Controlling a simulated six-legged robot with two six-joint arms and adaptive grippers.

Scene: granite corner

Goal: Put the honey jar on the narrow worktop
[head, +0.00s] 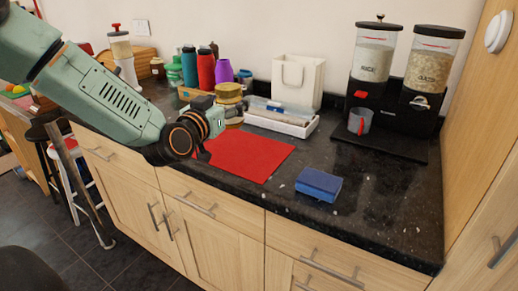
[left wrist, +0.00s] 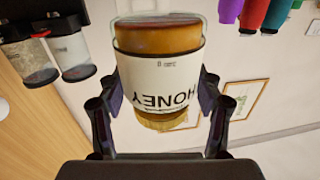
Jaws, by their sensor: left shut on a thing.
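The honey jar (left wrist: 158,75) is between the two fingers of my left gripper (left wrist: 158,106) in the left wrist view. It has amber contents, a white label reading HONEY and a gold lid, and appears upside down there. In the head view my left gripper (head: 222,116) is shut on the jar, whose gold lid (head: 229,90) shows above the fingers. The gripper hides part of the jar, and I cannot tell whether its base touches the surface. A dark speckled granite worktop (head: 378,190) runs below. My right gripper is not in view.
A red mat (head: 245,158) lies just in front of the gripper, and a blue sponge (head: 319,184) near the front edge. A dispenser (head: 395,85) stands right. The front right worktop is clear.

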